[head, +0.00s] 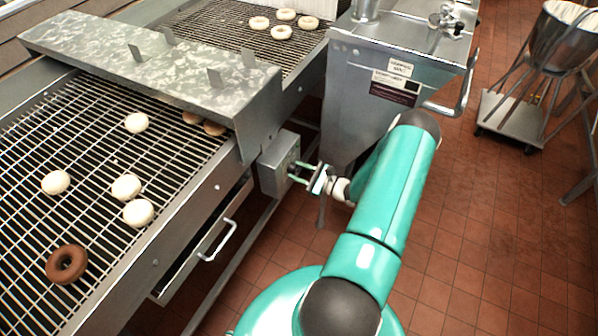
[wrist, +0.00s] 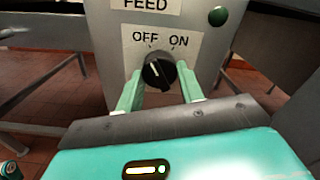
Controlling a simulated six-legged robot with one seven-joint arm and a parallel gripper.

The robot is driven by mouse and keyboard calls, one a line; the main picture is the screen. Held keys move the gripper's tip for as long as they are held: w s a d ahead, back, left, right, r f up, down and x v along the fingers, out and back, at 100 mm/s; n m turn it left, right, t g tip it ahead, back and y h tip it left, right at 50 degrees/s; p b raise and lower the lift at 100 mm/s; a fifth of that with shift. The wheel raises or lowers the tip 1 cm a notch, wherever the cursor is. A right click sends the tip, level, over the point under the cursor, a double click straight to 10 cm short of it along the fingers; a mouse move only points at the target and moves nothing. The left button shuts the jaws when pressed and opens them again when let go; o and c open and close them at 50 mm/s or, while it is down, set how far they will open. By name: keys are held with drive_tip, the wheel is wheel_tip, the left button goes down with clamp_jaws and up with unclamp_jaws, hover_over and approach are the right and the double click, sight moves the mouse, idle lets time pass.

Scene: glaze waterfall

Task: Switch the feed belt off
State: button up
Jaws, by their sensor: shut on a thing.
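The feed switch box (head: 280,163) is a grey metal box on the side of the conveyor frame. In the wrist view its panel (wrist: 190,62) reads FEED, with OFF on the left and ON on the right. A round black knob (wrist: 158,72) sits below these labels. Its white pointer line leans up and left, toward the OFF side. My gripper (head: 297,171) reaches the box front from the right. In the wrist view its two green fingers (wrist: 160,80) stand either side of the knob, shut on it. The knob is hidden in the head view.
A wire-mesh belt (head: 90,165) carries several pale rings and a brown one under a metal hood (head: 150,65). A drawer handle (head: 218,240) juts out below it. A steel cabinet (head: 375,90) stands behind the box. A dark green button (wrist: 217,16) is on the panel.

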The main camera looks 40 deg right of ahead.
drive_tip(key=shift+f, duration=0.1)
idle(0.3)
drive_tip(key=o, duration=1)
drive_tip(key=shift+s, duration=0.15)
drive_tip(key=v, duration=1.3)
drive_tip(key=shift+s+d, duration=0.1)
drive_tip(key=shift+s, duration=0.2)
drive_tip(key=shift+r, duration=0.2)
drive_tip(key=w+a+r+n+g+y, duration=0.2)
drive_tip(key=w+a+r+n+g, duration=0.2)
drive_tip(key=a+r+n+g, duration=0.55)
drive_tip(key=w+a+r+n+g+y, duration=0.1)
drive_tip(key=w+a+r+n+g, duration=0.4)
drive_tip(key=a+r, duration=0.7)
drive_tip(key=s+a+r+n+t+h, duration=0.1)
drive_tip(key=s+a+r+n+h, duration=0.2)
drive_tip(key=r, duration=0.4)
drive_tip(key=s+a+r+n+t+h, duration=0.1)
drive_tip(key=s+a+r+n+h, duration=0.2)
drive_tip(key=s+a+r+n, duration=0.2)
drive_tip(key=s+a+r+n+t+h, duration=0.1)
drive_tip(key=s+a+r+n+h, duration=0.2)
drive_tip(key=a+r+n, duration=0.3)
drive_tip(key=shift+w+a+v, duration=0.1)
drive_tip(key=shift+a+v, duration=0.05)
drive_tip(key=shift+v, duration=0.8)
drive_tip(key=shift+w+a+v, duration=0.1)
drive_tip(key=shift+w+v, duration=0.05)
drive_tip(key=shift+v, duration=0.8)
